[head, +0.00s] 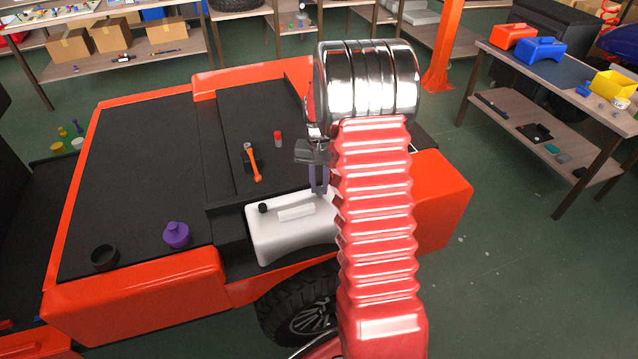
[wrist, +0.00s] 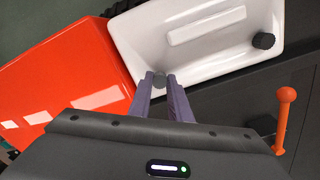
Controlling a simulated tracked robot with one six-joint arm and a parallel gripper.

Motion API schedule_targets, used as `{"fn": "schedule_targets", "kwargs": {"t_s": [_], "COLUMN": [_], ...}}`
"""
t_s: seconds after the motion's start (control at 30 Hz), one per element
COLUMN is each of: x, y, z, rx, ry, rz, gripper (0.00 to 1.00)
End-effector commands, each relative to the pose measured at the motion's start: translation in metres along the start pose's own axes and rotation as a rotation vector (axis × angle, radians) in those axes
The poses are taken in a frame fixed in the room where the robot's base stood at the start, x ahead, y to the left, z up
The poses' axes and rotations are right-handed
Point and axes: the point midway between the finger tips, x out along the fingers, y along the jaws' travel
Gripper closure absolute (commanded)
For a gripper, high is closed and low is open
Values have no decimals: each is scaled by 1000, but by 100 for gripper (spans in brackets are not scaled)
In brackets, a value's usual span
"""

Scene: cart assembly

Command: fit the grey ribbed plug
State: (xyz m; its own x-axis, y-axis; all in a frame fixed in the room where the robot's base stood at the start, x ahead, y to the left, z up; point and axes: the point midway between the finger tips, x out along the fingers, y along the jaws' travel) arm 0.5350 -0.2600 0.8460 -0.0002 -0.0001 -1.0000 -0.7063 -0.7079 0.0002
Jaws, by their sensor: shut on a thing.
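The grey ribbed plug (wrist: 160,82) is between the fingertips of my gripper (wrist: 160,80) in the wrist view. The gripper is shut on it. The plug shows against the near edge of the white tank (wrist: 205,55); whether it touches the tank or sits above it I cannot tell. In the head view my gripper (head: 319,190) points down at the back right of the white tank (head: 290,240); the plug cannot be made out there. A black ribbed cap (head: 263,208) is on the tank's left end, and it also shows in the wrist view (wrist: 263,41).
An orange-handled lever (head: 255,165) and a red-topped cylinder (head: 278,139) stand on the black cart deck behind the tank. A purple bottle (head: 176,236) and a black ring (head: 104,257) are at the left front. The orange body (head: 440,205) lies right of the tank.

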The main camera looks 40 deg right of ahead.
Motion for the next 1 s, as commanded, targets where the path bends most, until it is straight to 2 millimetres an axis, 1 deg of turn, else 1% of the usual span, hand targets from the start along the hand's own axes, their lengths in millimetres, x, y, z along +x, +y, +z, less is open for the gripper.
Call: {"fn": "schedule_targets", "kwargs": {"t_s": [0.4,0.73,0.77,1.0], "x": [8,9,9,9], "y": [0,0,0,-1], "z": [0,0,0,1], "rx": [0,0,0,-2], "ry": [0,-1,-1,-1], "rz": [0,0,0,0], "gripper": [100,100,81,64]}}
